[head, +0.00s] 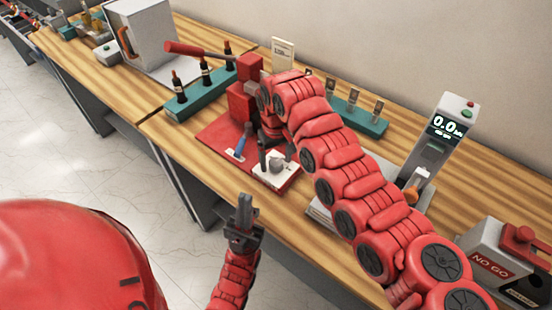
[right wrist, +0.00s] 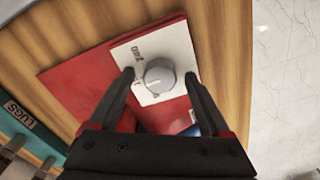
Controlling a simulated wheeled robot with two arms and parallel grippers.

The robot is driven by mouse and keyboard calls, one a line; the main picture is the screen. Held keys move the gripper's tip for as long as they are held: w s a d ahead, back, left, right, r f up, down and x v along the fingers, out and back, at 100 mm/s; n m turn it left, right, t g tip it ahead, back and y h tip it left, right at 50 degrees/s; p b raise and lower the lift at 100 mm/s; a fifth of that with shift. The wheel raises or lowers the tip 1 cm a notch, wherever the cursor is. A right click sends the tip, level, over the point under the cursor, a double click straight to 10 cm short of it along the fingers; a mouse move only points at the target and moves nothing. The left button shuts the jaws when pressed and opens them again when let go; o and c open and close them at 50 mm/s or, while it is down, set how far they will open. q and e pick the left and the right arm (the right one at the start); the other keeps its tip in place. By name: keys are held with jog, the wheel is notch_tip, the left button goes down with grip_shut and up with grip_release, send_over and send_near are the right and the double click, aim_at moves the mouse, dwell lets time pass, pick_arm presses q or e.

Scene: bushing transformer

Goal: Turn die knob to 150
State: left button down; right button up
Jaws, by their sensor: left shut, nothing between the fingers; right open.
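The die knob (right wrist: 159,75) is a round grey knob on a white square dial plate (right wrist: 152,47) in the right wrist view. The plate carries small dark markings; one looks like 240, the others are too small to read. In the head view the knob (head: 276,163) sits at the front of the red base. My right gripper (right wrist: 159,82) is open, its fingertips on either side of the knob with gaps to it. I cannot tell its height above the plate. My left gripper (head: 244,203) is shut and empty, in front of the table edge.
A red base mat (head: 215,142) bears a red press (head: 243,100) and a blue-handled tool (head: 240,148). Teal racks (head: 205,95) stand behind. A grey device reading 0.0 (head: 437,140) and a NO GO bin (head: 490,255) stand to the right.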

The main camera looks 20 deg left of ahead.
aim_at(276, 162)
jog(key=shift+r, duration=0.1)
jog(key=shift+r, duration=0.3)
notch_tip(276, 162, up, 17)
jog(key=shift+f+b, duration=0.15)
jog(key=shift+b, duration=0.2)
